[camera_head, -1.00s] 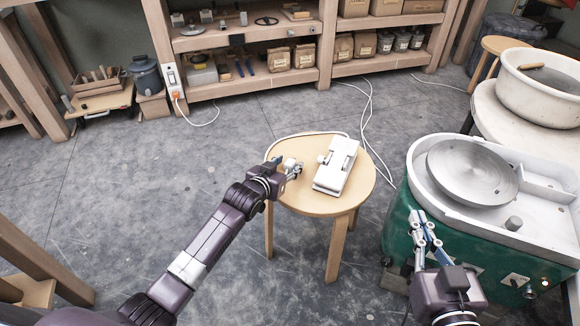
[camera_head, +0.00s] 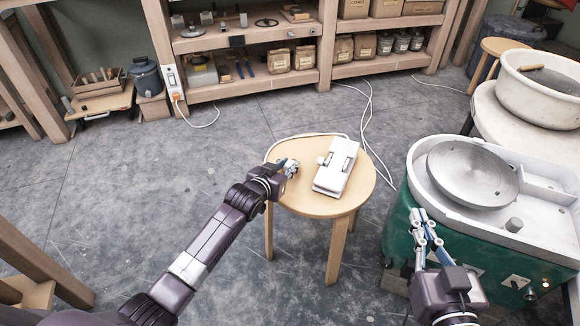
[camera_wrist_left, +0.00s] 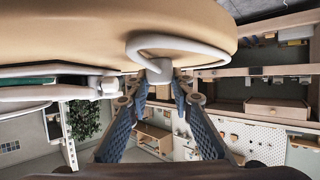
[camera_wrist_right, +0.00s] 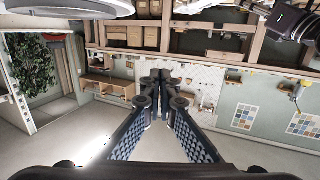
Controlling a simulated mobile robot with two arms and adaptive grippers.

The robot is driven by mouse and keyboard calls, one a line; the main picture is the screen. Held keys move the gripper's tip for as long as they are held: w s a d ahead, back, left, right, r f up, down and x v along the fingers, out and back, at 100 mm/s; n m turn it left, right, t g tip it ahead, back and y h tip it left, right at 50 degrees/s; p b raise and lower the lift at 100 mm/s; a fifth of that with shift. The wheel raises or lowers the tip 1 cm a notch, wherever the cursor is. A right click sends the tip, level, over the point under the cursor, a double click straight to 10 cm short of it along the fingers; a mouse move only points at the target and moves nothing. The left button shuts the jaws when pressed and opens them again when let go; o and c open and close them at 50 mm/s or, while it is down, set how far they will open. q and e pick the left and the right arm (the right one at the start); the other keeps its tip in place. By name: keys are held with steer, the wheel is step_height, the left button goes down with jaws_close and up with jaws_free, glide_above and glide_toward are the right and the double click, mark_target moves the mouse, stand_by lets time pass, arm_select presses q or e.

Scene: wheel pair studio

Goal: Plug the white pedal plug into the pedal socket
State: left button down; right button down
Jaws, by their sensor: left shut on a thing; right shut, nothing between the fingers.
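The white pedal (camera_head: 338,168) lies on the round wooden stool (camera_head: 310,207). Its white cable curves around the stool's back edge. My left gripper (camera_head: 291,168) is at the stool's left side, shut on the white pedal plug; the plug (camera_wrist_left: 158,68) shows between the fingertips in the left wrist view, with the cable looping from it. In the head view the fingers mostly hide the plug. My right gripper (camera_head: 419,215) is shut and empty in front of the green pottery wheel body (camera_head: 400,235). I cannot make out the pedal socket clearly.
The wheel's white splash pan (camera_head: 545,205) and grey wheel head (camera_head: 472,173) are at right. A white basin (camera_head: 540,92) stands behind. Shelves (camera_head: 255,82) line the back, with a power strip (camera_head: 172,76) on a post. White cables cross the open floor.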

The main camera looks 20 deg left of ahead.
mark_target(288, 166)
arm_select(q)
steer(key=shift+r, duration=0.1)
arm_select(e)
steer(key=shift+f, duration=0.15)
arm_select(q)
steer(key=shift+r+p, duration=0.35)
steer(key=shift+p, duration=0.2)
steer(key=shift+r, duration=0.25)
steer(key=shift+r+p, duration=0.2)
steer(key=shift+p, duration=0.35)
steer(key=shift+r+p, duration=0.4)
steer(key=shift+p, duration=0.05)
steer(key=shift+r+p, duration=0.3)
steer(key=shift+p, duration=0.05)
steer(key=shift+r, duration=0.15)
arm_select(e)
steer(key=s+d+f+g+h, duration=0.1)
steer(key=s+d+f+g, duration=0.2)
steer(key=s+f+g, duration=0.2)
steer(key=s+d+f+g+h, duration=0.2)
steer(key=s+f+g, duration=0.4)
steer(key=s+f, duration=0.4)
steer(key=shift+s+d+f, duration=0.25)
steer(key=shift+d+f, duration=0.4)
steer(key=shift+f, duration=0.1)
stand_by(0.5)
steer(key=shift+m, duration=0.3)
steer(key=shift+w+a+r, duration=0.15)
steer(key=shift+w, duration=0.15)
